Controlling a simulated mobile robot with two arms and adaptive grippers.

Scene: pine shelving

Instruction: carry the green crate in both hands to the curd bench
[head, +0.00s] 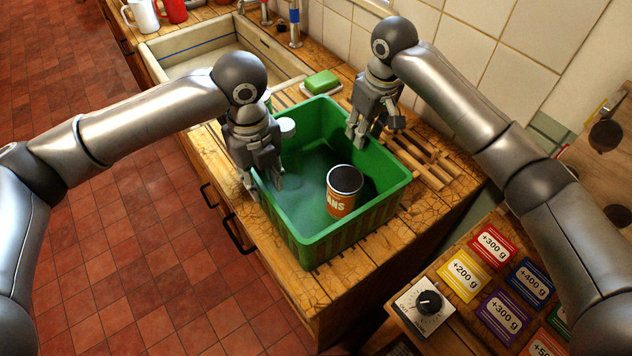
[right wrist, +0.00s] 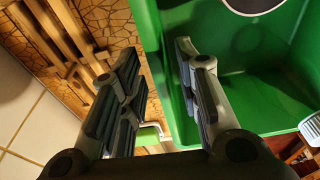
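The green crate (head: 345,238) stands upright on the wooden counter. An orange can (head: 341,203) stands inside it, and a smaller white-topped item (head: 286,128) is near its far left side. My left gripper (head: 264,186) is at the crate's left wall, one finger outside and one inside, fingers apart. My right gripper (head: 375,131) is at the right wall with fingers apart. In the right wrist view its fingers (right wrist: 160,95) stand on either side of the crate's wall (right wrist: 161,62), with gaps visible. I cannot tell which surface is the curd bench.
A sink (head: 165,45) and a green block (head: 321,82) lie beyond the crate. A slatted wooden rack (head: 425,160) is close on its right. A lower surface with weight cards (head: 465,276) and a dial (head: 429,302) is at lower right. Tiled floor (head: 130,240) is clear at left.

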